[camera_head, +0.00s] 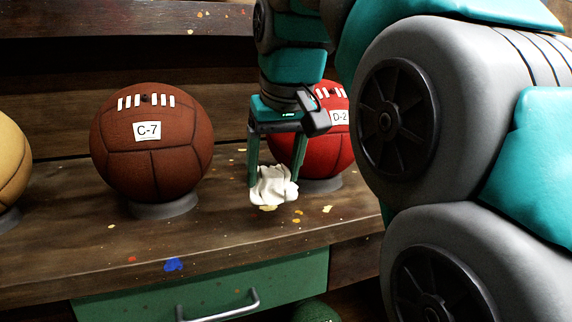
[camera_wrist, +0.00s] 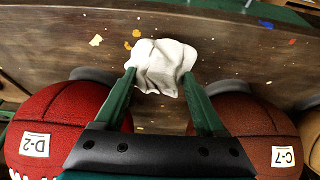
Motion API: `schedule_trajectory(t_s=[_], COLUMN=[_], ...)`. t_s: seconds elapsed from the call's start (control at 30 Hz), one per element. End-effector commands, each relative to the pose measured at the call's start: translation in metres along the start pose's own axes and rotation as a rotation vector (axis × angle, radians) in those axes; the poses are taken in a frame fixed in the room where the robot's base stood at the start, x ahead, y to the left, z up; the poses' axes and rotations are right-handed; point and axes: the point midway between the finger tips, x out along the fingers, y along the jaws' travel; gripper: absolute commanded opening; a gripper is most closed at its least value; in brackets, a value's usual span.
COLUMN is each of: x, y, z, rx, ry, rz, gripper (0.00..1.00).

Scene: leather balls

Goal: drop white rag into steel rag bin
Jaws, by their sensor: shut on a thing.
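The white rag (camera_head: 274,186) is a crumpled cloth between the fingertips of my gripper (camera_head: 276,170). My gripper points down and is shut on the rag, at the bench top between the brown ball and the red ball. The rag also shows in the wrist view (camera_wrist: 160,66), between the two green fingers of my gripper (camera_wrist: 160,82). I cannot tell whether the rag touches the bench top or hangs just above it. No steel rag bin shows in either view.
A brown ball marked C-7 (camera_head: 152,143) and a red ball marked D-2 (camera_head: 322,140) sit on grey rings on the wooden bench (camera_head: 60,248). A tan ball (camera_head: 10,165) stands at the left edge. A green drawer (camera_head: 170,302) with a metal handle is below the bench.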

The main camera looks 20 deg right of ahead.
Motion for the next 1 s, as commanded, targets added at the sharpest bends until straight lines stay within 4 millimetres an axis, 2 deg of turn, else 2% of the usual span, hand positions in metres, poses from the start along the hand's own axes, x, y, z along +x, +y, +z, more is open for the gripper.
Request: schedule_trajectory(t_s=[0.17, 0.7, 0.83, 1.0], x=[0.011, 0.057, 0.066, 0.072], y=[-0.003, -0.015, -0.018, -0.020], z=[-0.021, -0.107, -0.124, -0.136], rx=[-0.001, -0.001, -0.001, -0.001], ry=[-0.003, -0.002, -0.001, -0.002], rz=[0.000, 0.000, 0.000, 0.000], gripper=[0.20, 0.20, 0.20, 0.20])
